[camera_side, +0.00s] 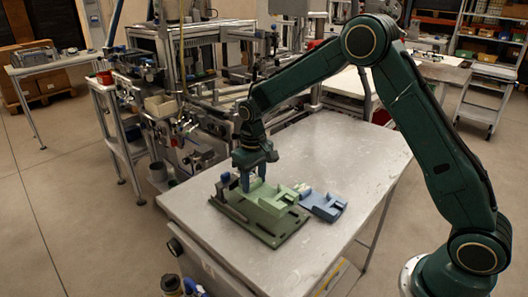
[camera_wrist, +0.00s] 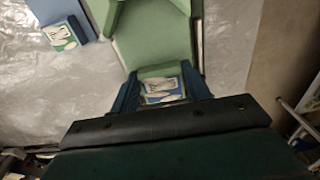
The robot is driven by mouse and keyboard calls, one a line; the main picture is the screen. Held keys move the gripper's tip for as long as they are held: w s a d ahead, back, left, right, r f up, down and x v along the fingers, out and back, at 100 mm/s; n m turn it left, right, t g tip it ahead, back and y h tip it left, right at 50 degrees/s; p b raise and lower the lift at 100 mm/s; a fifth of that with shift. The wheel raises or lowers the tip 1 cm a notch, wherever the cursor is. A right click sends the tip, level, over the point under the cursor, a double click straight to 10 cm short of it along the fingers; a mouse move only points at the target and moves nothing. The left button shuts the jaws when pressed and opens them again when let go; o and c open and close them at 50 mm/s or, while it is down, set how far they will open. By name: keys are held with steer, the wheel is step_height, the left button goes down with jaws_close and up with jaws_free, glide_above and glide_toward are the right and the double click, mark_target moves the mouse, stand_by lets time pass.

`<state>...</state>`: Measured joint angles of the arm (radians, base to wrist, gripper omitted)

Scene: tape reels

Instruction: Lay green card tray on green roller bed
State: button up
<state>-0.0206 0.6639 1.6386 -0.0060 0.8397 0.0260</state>
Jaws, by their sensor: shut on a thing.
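The light green card tray (camera_side: 268,199) is over the darker green roller bed (camera_side: 268,236) on the metal table, in the side view. I cannot tell whether it rests on the bed or hangs just above it. My gripper (camera_side: 255,178) points down and is shut on the tray's far left end. In the wrist view the fingers of my gripper (camera_wrist: 162,92) lie on either side of the green tray's narrow end (camera_wrist: 150,42), where a printed card shows. The tray and gripper hide much of the bed.
A blue tray (camera_side: 324,206) lies right beside the green bed; it also shows with a printed card in the wrist view (camera_wrist: 53,11). The metal table (camera_side: 345,155) is clear behind and to the right. Machinery stands behind the table's left side.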

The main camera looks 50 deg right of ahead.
mark_target(255, 206)
steer(key=shift+f, duration=0.8)
steer(key=shift+f, duration=0.1)
steer(key=shift+f, duration=2)
steer(key=shift+f, duration=0.15)
steer(key=o, duration=1.1)
step_height(255, 206, up, 12)
steer(key=shift+f, duration=0.15)
steer(key=shift+r, duration=0.3)
